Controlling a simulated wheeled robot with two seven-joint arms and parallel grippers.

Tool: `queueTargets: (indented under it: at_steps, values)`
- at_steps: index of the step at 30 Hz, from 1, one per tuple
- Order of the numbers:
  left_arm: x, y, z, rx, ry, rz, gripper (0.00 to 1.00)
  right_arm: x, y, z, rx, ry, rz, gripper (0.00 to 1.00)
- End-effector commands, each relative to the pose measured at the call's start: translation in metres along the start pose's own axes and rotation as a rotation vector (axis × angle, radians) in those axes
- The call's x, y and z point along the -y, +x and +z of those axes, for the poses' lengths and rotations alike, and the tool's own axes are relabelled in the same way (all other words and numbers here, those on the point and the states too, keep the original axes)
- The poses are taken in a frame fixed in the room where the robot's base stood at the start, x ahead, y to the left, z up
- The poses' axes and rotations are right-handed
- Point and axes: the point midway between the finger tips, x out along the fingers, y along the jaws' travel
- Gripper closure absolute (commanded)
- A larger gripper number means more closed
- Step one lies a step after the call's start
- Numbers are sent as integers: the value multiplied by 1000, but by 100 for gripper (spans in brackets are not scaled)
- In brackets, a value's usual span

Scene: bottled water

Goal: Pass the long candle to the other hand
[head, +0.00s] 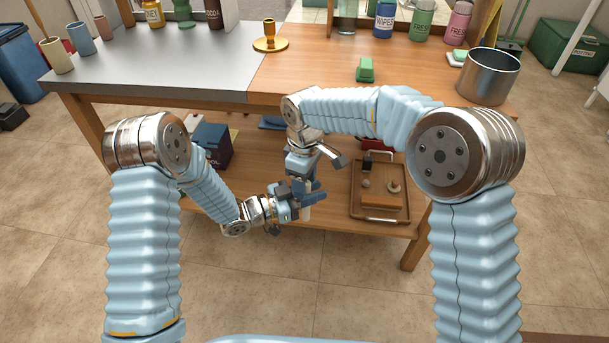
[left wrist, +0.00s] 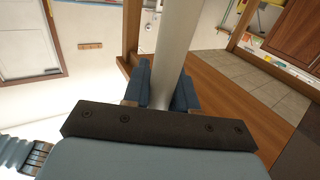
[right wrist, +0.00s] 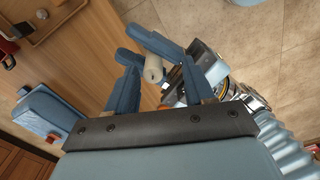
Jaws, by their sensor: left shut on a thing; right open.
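The long candle is a pale, smooth cylinder. In the left wrist view the candle (left wrist: 174,48) stands between the blue fingers of my left gripper (left wrist: 163,84), which is shut on it. In the head view a short cream part of the candle (head: 306,213) shows below the fingers, in front of the table. My right gripper (right wrist: 158,72) is open, and in the right wrist view the candle's round end (right wrist: 153,69) lies between its fingers. I cannot tell whether they touch it. In the head view both grippers overlap, hiding most of the candle.
A brass candle holder (head: 270,38) stands on the table top (head: 310,65). A green block-like item (head: 365,70) and a metal pot (head: 488,76) stand to its right. Several bottles and cups line the back. A tray (head: 377,218) with small items sits on the lower shelf.

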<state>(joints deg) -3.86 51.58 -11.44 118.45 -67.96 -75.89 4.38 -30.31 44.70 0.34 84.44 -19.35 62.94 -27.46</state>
Motion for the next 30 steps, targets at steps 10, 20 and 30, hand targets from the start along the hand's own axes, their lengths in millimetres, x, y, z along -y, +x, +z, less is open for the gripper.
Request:
queueTargets:
  at_steps: [10,20,30]
  values:
    - [0,0,0,0,0,0,100,0,0,0,0,0,-1,83]
    - [2,0,0,0,1,-4,56,3,0,-1,2,-2,-6,100]
    - [0,0,0,0,0,-1,43,1,0,0,0,0,-2,100]
